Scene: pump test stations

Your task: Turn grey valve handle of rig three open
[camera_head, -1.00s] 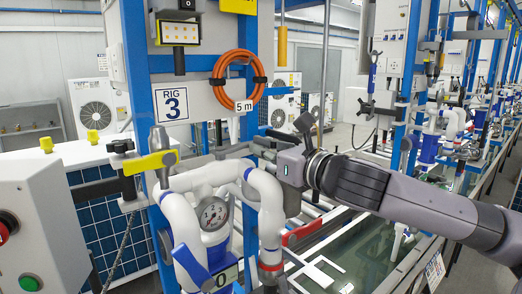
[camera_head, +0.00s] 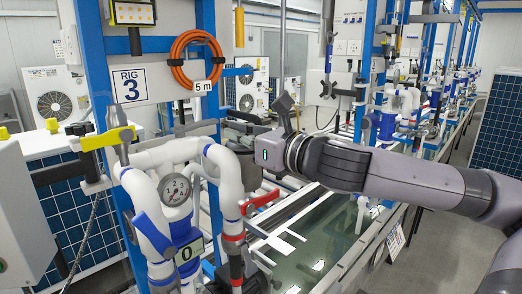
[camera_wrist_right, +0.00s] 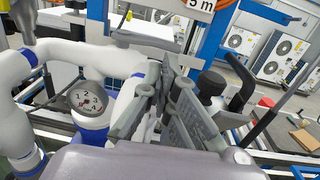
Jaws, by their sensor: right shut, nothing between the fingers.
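Rig three carries the sign "RIG 3" (camera_head: 128,85). Its white pipes hold a pressure gauge (camera_head: 175,190), a yellow lever (camera_head: 107,138), a blue lever (camera_head: 153,234) and a red lever (camera_head: 261,202). A dark grey or black lever (camera_wrist_right: 241,88) stands beside a black round part (camera_wrist_right: 210,86) in the right wrist view; I cannot tell whether it is the grey valve handle. My right gripper (camera_wrist_right: 167,78) is shut and empty, to the left of that lever and right of the gauge. My left gripper is out of view.
An orange hose coil (camera_head: 196,60) hangs above the pipes. A water tank (camera_head: 318,245) lies below my right arm. A pale control box (camera_head: 22,220) stands at the left edge. Further rigs (camera_head: 400,110) line the right.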

